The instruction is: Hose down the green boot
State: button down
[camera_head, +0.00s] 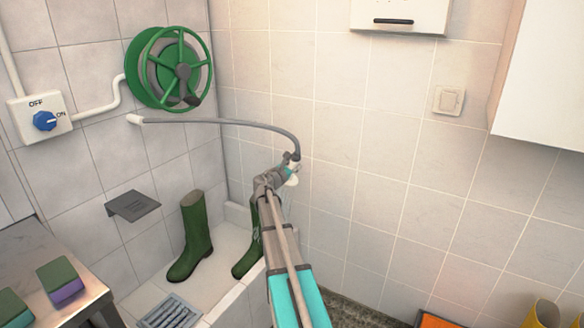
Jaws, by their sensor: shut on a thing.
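A green boot (194,236) stands upright in the white wash basin (219,262) in the corner. A second green boot (244,266) stands to its right, partly hidden behind my arm. A grey hose (230,123) arches from a pale fitting at the left wall across to my gripper (293,173). My gripper is shut on the hose's end, above and right of the second boot. A pale nozzle-like piece shows at the fingers; its exact aim is unclear.
A green hose reel (170,70) hangs on the tiled wall. A grey shelf (132,205) juts out below it. A metal table (40,262) with two sponge-like blocks stands at left. A drain grate (170,312) lies in the basin floor. A white cabinet (545,80) overhangs at right.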

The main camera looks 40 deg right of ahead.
jog(key=shift+w+d, duration=0.2)
jog(key=shift+d, duration=0.45)
jog(key=shift+r+p, duration=3.05)
jog(key=shift+r, duration=0.05)
jog(key=shift+v, duration=1.15)
jog(key=shift+s+a+f, duration=0.1)
jog(key=shift+a, duration=0.25)
